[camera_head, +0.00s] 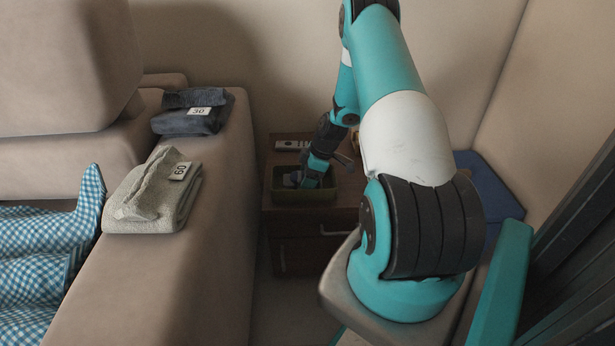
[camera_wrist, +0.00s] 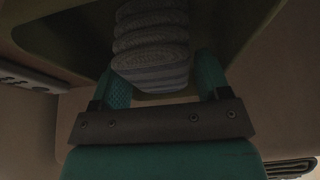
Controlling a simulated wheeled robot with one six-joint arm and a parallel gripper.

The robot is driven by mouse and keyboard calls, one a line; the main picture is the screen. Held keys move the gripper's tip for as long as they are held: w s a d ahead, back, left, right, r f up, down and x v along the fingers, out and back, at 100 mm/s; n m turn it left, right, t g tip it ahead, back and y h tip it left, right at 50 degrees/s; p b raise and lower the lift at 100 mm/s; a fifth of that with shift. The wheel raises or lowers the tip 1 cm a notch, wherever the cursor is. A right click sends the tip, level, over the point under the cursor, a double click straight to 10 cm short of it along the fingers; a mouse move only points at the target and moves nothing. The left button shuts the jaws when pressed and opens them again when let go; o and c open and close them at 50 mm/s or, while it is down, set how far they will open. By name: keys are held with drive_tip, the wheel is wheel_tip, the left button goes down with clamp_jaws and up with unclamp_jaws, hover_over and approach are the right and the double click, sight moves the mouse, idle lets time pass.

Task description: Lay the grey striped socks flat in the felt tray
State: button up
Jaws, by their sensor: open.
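The grey striped socks (camera_wrist: 152,45) are a folded, rolled bundle inside the dark green felt tray (camera_head: 322,192). In the wrist view the tray's wall (camera_wrist: 235,30) shows around them. My gripper (camera_wrist: 163,82) is open, with one teal finger on each side of the near end of the socks. I cannot tell whether either finger touches them. In the head view my gripper (camera_head: 304,180) reaches down into the tray. A small grey part of the socks (camera_head: 290,180) shows beside it, and the rest is hidden.
The tray stands on a small brown cabinet (camera_head: 292,222). A remote control (camera_head: 292,145) lies behind it. On the sofa arm (camera_head: 200,255) lie folded grey-green cloth (camera_head: 150,205) tagged 60 and dark cloth (camera_head: 180,120) tagged 30. Blue checked cloth (camera_head: 45,235) covers the seat. A blue box (camera_head: 492,190) stands right.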

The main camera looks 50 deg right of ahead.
drive_tip(key=shift+r+p, duration=1.55)
drive_tip(key=shift+r, duration=0.7)
drive_tip(key=shift+o, duration=0.2)
drive_tip(key=o, duration=0.5)
drive_tip(key=p+v, duration=0.4)
drive_tip(key=v, duration=1.3)
drive_tip(key=shift+r, duration=0.15)
